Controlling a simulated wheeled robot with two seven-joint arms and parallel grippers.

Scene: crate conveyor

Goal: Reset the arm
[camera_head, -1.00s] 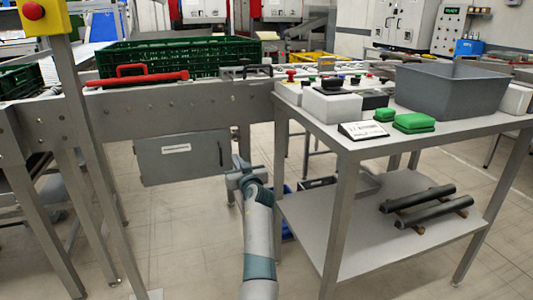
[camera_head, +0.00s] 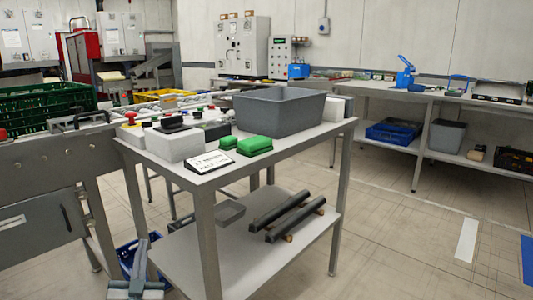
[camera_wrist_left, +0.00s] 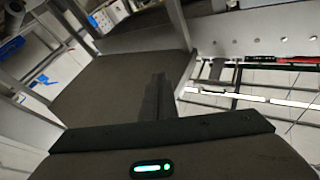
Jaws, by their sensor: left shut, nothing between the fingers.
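My left gripper (camera_head: 140,250) shows at the bottom left of the head view, low beside the near left leg of the grey work table (camera_head: 187,185). Its two dark fingers (camera_wrist_left: 155,97) are together in the left wrist view, with nothing between them. The gripper touches nothing that I can see. My right gripper is in neither view.
The table carries a grey bin (camera_head: 280,113), green pads (camera_head: 255,145) and a sign (camera_head: 209,162). Dark rollers (camera_head: 285,218) lie on its lower shelf. A blue crate (camera_head: 128,262) is behind my gripper. The conveyor (camera_head: 45,170) stands left. Floor to the right is clear.

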